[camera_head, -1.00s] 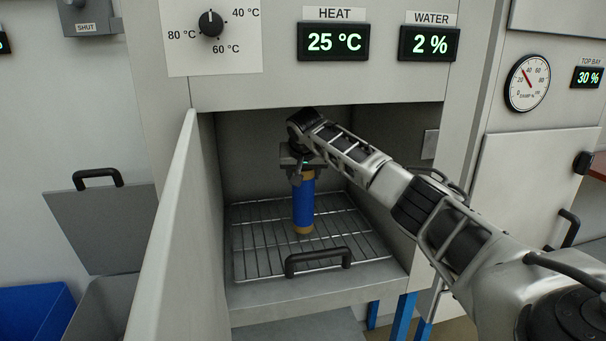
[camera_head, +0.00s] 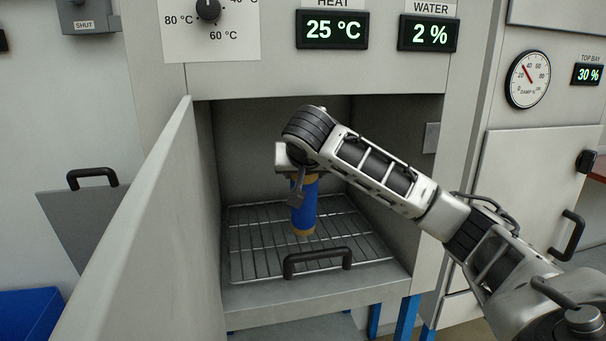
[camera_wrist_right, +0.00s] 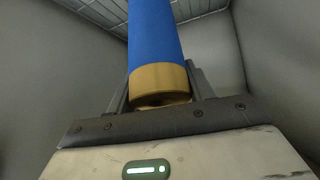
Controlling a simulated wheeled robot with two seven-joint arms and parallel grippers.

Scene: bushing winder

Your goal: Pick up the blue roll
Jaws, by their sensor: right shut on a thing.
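The blue roll (camera_head: 304,205) is a blue cylinder with tan ends, held near upright with a slight tilt inside the open chamber, over the wire rack (camera_head: 350,235). My right gripper (camera_head: 298,182) reaches in from the right and is shut on the roll's upper end. In the right wrist view the blue roll (camera_wrist_right: 155,40) extends away from the jaws, its tan end (camera_wrist_right: 160,84) between the fingers of the gripper (camera_wrist_right: 160,95). Whether its lower end touches the rack is hard to tell. My left gripper is not in view.
The chamber's open door (camera_head: 150,240) stands on the left. A black handle (camera_head: 318,262) sits at the rack's front. The chamber's side walls are close around my right arm. A grey lid with a handle (camera_head: 92,178) and a blue bin (camera_head: 28,312) are at far left.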

